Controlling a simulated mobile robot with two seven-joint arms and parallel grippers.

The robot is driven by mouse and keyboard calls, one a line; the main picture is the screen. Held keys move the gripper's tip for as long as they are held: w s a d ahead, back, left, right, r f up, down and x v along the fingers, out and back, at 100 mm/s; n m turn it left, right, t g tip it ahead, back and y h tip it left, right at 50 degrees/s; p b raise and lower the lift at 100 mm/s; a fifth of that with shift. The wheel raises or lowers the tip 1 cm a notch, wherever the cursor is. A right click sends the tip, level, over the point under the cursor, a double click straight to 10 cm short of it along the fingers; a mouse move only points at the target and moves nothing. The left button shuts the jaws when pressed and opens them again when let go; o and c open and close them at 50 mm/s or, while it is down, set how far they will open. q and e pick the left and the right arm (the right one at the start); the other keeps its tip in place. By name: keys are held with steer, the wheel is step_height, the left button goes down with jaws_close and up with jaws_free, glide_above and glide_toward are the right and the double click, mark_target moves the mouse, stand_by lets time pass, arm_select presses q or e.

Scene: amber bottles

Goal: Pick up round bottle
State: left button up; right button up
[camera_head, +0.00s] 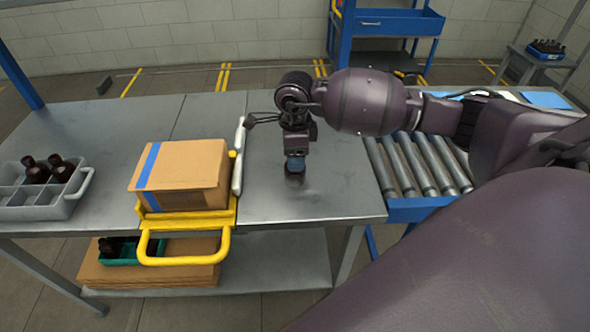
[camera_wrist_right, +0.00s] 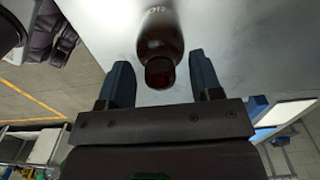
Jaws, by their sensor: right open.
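My right gripper (camera_head: 295,163) points down over the grey metal table (camera_head: 340,185), right of the cardboard box. In the right wrist view, the gripper (camera_wrist_right: 159,64) is open, with one blue finger on each side. A dark amber round bottle (camera_wrist_right: 160,32) with pale lettering shows there, its neck end toward the gripper and between the fingertips. Gaps show between it and both fingers. In the head view, the gripper largely hides the bottle; only a dark shape shows beneath it. My left gripper is in neither view.
A cardboard box (camera_head: 195,172) with blue tape sits by a yellow handled frame (camera_head: 185,247). A grey divided crate (camera_head: 60,205) with several dark bottles stands at the far left. A roller conveyor (camera_head: 425,165) is at the right. Table around the gripper is mostly clear.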

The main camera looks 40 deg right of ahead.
steer(key=shift+f, duration=0.15)
jaws_close()
stand_by(0.4)
step_height(320, 180, up, 20)
stand_by(0.5)
